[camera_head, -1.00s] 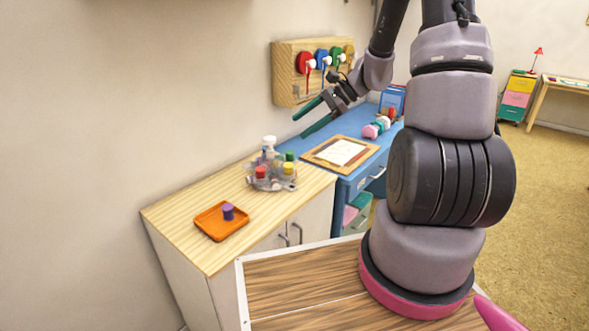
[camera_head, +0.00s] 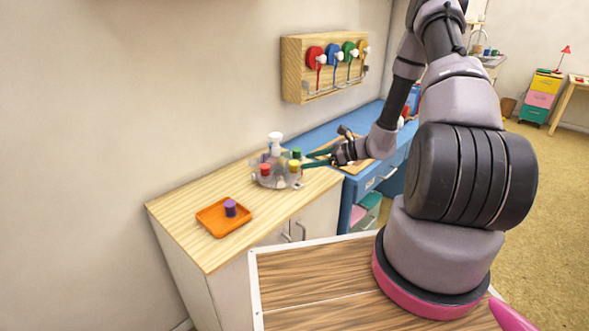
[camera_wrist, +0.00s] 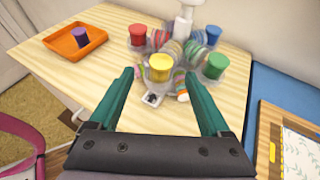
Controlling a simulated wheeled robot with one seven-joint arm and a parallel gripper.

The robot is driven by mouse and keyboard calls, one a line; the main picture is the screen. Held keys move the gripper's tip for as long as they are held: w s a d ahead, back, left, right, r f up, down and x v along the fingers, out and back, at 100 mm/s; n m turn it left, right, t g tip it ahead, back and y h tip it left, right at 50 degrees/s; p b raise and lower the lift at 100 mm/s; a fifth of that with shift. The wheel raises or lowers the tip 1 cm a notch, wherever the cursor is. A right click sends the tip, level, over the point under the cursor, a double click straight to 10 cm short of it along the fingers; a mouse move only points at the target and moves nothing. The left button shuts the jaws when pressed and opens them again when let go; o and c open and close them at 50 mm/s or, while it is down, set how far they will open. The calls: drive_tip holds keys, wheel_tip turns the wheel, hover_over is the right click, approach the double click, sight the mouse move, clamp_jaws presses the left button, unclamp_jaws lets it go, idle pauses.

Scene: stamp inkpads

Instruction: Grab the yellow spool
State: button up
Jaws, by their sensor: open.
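The yellow spool (camera_head: 294,166) sits at the near side of a clear round carousel (camera_head: 268,183) on the light wood cabinet top. In the wrist view the yellow spool (camera_wrist: 160,68) shows upright, centred between and beyond my finger tips. My gripper (camera_head: 312,160) is open and empty, just right of the carousel in the head view. Its two teal fingers point toward the spool in the wrist view (camera_wrist: 160,78), with no visible contact.
Red (camera_wrist: 138,36), blue (camera_wrist: 212,35) and green (camera_wrist: 214,66) spools stand around the yellow one, near a white pump bottle (camera_wrist: 184,20). A purple spool (camera_head: 230,208) stands on an orange tray (camera_head: 213,224). A framed board (camera_wrist: 268,118) lies on the blue desk (camera_wrist: 257,85).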

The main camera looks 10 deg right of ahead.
sight(298, 163)
drive_tip(key=x, duration=0.5)
drive_tip(key=shift+w+a+f, duration=0.1)
drive_tip(key=shift+f, duration=0.2)
clamp_jaws()
